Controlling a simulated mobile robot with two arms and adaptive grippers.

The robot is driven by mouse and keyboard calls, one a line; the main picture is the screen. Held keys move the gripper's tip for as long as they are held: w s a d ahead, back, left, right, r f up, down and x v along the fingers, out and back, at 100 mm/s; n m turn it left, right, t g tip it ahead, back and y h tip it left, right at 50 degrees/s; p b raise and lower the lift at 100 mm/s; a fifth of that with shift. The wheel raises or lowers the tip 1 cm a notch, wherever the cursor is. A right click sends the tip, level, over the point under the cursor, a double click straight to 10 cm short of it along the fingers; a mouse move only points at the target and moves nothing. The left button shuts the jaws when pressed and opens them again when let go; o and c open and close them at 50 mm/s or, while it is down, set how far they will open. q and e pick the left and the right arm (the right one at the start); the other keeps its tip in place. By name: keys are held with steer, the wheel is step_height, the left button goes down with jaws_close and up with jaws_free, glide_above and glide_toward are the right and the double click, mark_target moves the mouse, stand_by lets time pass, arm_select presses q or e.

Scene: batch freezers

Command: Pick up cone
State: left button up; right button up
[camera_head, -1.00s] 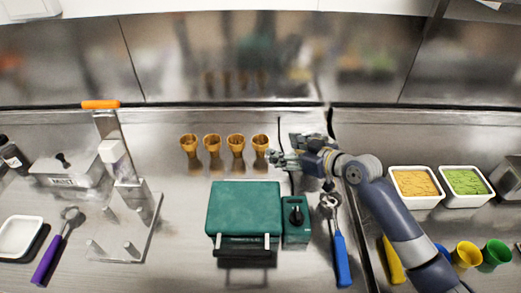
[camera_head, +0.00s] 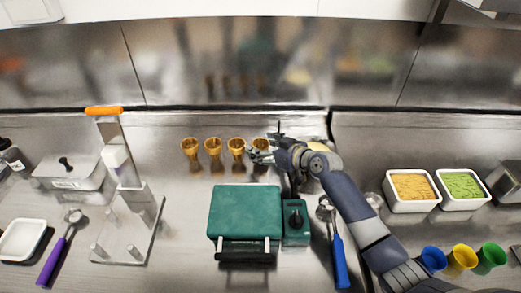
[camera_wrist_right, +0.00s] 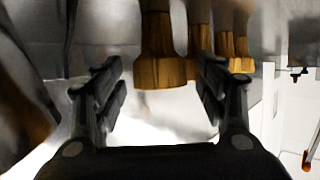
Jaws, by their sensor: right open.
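Several brown cones stand in a row on the steel counter in the head view. The rightmost cone (camera_head: 260,144) is right at my right gripper (camera_head: 257,156); the others, such as the leftmost cone (camera_head: 190,147), stand to its left. In the right wrist view, the nearest cone (camera_wrist_right: 160,60) shows between the two spread fingers of my right gripper (camera_wrist_right: 160,78), with a gap on both sides. More cones (camera_wrist_right: 240,55) line up behind the right finger. My right gripper is open and holds nothing. My left gripper is not in view.
A green-lidded appliance (camera_head: 245,212) sits in front of the cones. A blue-handled scoop (camera_head: 339,262) lies to its right. A clear stand (camera_head: 126,232) is at left. White tubs (camera_head: 413,204) and coloured cups (camera_head: 463,257) are at right. A steel wall rises behind.

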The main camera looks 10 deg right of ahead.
steer(key=shift+c, duration=0.2)
steer(key=c, duration=0.8)
steer(key=shift+r, duration=0.15)
step_height(320, 180, up, 10)
steer(key=shift+f+b, duration=0.15)
steer(key=shift+b, duration=0.7)
